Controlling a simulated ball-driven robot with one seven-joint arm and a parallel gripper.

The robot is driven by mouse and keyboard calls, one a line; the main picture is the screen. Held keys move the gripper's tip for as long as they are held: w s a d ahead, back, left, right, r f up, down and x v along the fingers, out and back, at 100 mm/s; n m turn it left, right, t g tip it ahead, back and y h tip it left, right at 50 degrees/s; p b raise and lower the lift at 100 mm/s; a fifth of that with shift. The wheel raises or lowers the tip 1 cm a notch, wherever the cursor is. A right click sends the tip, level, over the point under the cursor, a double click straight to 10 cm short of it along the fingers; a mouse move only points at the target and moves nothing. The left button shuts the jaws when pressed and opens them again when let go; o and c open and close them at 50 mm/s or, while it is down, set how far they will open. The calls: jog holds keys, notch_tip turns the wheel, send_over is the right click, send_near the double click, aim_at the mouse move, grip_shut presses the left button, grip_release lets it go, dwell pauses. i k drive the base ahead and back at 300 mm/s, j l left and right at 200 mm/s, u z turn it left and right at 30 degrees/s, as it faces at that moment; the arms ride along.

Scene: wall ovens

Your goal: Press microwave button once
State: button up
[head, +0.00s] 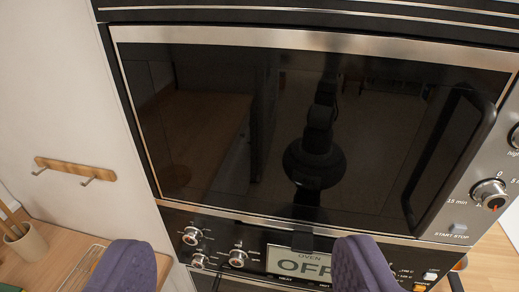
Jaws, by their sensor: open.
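The microwave (300,130) is built into the wall, with a dark glass door in a steel frame and a black handle (455,150) on its right. Its steel control strip at the right edge has a dial (489,193). A small grey button (459,227) sits below the dial, above the words START STOP. My gripper (243,242) is open, with its two purple fingers far apart at the bottom of the view. It holds nothing visible. The button is up and to the right of the right finger, and the two look apart.
Below the microwave is an oven panel with knobs (238,257) and a display (298,262) reading OVEN OFF, partly hidden by the right finger. At the left are a wooden hook rail (75,170), a counter and a utensil cup (25,242).

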aim_at(457, 229)
jog(key=k+j+z, duration=0.2)
jog(key=k, duration=0.2)
jog(key=k+z, duration=0.25)
jog(key=k, duration=0.2)
